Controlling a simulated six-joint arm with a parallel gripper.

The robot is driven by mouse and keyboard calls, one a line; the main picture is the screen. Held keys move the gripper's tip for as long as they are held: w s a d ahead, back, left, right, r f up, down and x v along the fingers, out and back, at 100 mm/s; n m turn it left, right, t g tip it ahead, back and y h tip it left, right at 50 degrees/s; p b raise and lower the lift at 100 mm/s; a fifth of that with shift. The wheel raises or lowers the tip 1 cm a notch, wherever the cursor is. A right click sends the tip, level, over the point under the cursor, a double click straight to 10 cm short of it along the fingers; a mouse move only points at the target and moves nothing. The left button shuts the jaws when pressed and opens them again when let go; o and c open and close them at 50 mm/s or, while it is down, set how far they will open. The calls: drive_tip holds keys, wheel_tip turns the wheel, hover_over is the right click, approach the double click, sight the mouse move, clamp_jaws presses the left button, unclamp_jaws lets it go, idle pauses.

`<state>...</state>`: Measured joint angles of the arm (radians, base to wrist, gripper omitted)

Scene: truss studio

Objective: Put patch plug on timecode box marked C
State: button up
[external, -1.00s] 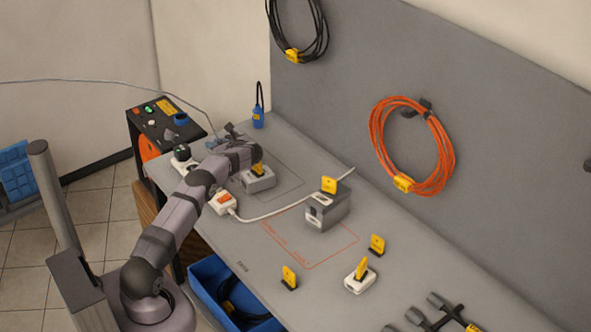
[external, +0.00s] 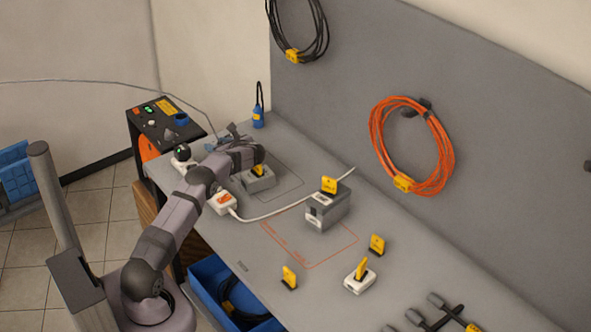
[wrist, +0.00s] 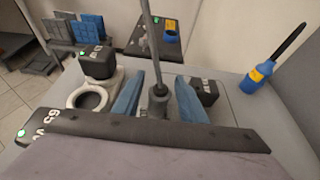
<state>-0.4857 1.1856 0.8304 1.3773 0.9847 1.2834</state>
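My gripper (wrist: 158,92) has its two blue fingers apart, one on each side of a grey plug (wrist: 158,104) with a thin stem or cable rising from it. Gaps show between plug and fingers, so I see no grip. In the external view my gripper (external: 225,141) is at the far left end of the bench, mostly hidden by my wrist. Dark boxes with pale marks stand left (wrist: 98,62) and right (wrist: 204,89) of the fingers in the wrist view, and another (wrist: 30,128) is at lower left. I cannot read a C on any of them.
A grey box (external: 262,181) is close under my wrist. The outlined bench area (external: 310,240) is largely clear.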

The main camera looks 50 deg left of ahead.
drive_tip(key=b+v, duration=0.2)
drive_tip(key=v, duration=0.8)
drive_tip(key=shift+d, duration=0.2)
